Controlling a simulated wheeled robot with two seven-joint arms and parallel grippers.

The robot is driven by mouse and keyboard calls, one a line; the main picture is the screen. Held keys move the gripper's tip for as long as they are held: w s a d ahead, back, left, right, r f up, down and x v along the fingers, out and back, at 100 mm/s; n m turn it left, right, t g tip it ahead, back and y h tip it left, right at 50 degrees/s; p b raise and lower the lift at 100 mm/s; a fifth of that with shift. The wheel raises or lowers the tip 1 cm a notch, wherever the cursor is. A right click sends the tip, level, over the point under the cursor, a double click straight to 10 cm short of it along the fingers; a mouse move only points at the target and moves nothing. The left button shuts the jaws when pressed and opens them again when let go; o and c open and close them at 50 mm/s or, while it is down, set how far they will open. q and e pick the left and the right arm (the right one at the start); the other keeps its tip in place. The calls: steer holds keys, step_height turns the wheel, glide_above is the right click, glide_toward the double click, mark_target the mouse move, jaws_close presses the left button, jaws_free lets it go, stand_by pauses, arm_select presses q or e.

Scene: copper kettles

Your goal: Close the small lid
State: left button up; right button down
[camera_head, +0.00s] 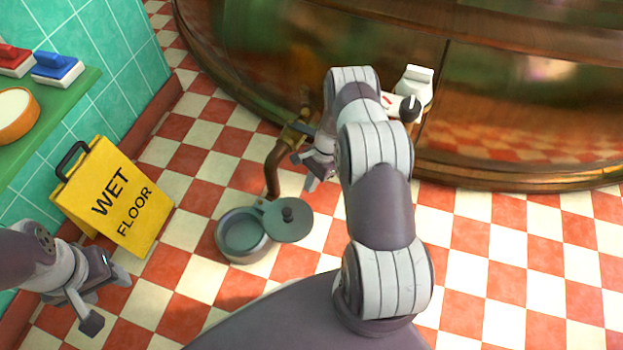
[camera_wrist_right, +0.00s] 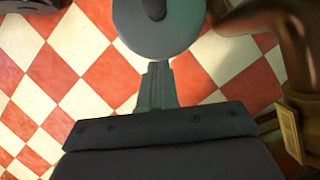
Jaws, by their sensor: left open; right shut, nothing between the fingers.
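A small grey-green pot (camera_head: 241,240) is on the floor below the copper pipe, its mouth uncovered. Its small round lid (camera_head: 291,226), with a dark knob on top, is off to the right side of the opening, beside the rim. In the right wrist view the lid (camera_wrist_right: 160,36) is a grey disc at the top, just beyond the fingertips. My right gripper (camera_head: 313,178) is shut and empty, above and behind the lid; its closed fingers (camera_wrist_right: 157,72) point at the lid's edge. I cannot tell whether they touch. My left gripper (camera_head: 108,302) is open and empty, at lower left.
A copper pipe with a valve (camera_head: 277,160) stands close to my right gripper. A yellow wet-floor sign (camera_head: 117,197) stands left of the pot. The large copper vessel (camera_head: 520,100) fills the back. Checkered floor (camera_head: 520,260) is clear at right.

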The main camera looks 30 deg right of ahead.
steer(key=b, duration=0.2)
glide_toward(299, 212)
step_height(299, 212, down, 2)
steer(key=a, duration=0.2)
steer(key=shift+s+a+r+b, duration=0.1)
steer(key=shift+a+r+b, duration=0.05)
steer(key=shift+a+b, duration=0.15)
steer(key=shift+s+a+r, duration=0.1)
steer(key=shift+a, duration=0.4)
arm_select(q)
step_height(299, 212, down, 4)
steer(key=shift+r, duration=0.1)
steer(key=shift+w+r, duration=0.1)
arm_select(e)
steer(key=shift+a+r, duration=0.1)
steer(key=shift+a, duration=0.1)
